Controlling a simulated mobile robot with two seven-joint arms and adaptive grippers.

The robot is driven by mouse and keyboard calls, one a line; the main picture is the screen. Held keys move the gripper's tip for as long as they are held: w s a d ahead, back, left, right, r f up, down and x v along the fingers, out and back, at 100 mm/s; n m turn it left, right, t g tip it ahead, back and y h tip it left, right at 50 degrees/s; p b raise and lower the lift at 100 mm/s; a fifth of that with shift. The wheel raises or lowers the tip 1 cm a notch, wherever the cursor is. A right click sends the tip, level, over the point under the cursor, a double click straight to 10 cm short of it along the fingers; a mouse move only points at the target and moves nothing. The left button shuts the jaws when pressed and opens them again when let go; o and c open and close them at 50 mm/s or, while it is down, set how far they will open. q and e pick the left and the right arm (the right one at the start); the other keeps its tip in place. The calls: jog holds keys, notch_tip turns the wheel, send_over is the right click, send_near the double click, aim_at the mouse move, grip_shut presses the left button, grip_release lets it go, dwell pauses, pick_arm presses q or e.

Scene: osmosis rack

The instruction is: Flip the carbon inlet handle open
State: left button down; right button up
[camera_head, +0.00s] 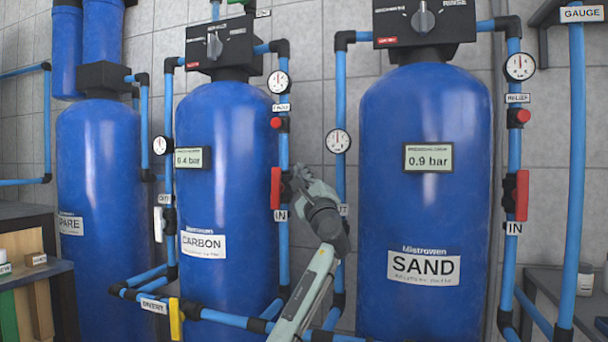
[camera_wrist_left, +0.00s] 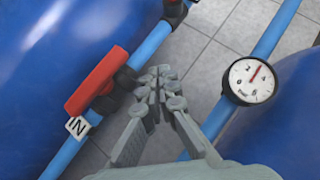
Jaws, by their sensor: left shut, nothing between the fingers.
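The carbon inlet handle (camera_head: 276,188) is a red lever, upright along the blue pipe on the right side of the carbon tank (camera_head: 215,140), above an IN tag (camera_head: 281,215). In the left wrist view the red handle (camera_wrist_left: 97,80) lies at the left, roughly parallel to its pipe, with the IN tag (camera_wrist_left: 77,127) at its lower end. My left gripper (camera_head: 297,176) is just right of the handle in the head view. In the wrist view its fingertips (camera_wrist_left: 159,76) are together, empty, and appear apart from the handle. My right gripper is not in view.
The sand tank (camera_head: 425,130) with its own red inlet handle (camera_head: 522,195) stands to the right. A pipe with a gauge (camera_head: 338,141) runs close right of my gripper. The gauge (camera_wrist_left: 251,81) also shows in the wrist view. A small red knob (camera_head: 276,123) sits above the carbon handle.

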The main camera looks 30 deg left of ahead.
pick_arm(q)
jog(key=s+d+b, duration=0.1)
jog(key=s+d, duration=0.4)
jog(key=d, duration=0.3)
jog(key=shift+d+f, duration=0.2)
jog(key=shift+d, duration=0.1)
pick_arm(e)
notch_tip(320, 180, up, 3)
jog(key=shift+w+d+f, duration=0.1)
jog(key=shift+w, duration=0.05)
pick_arm(q)
jog(key=shift+s, duration=0.1)
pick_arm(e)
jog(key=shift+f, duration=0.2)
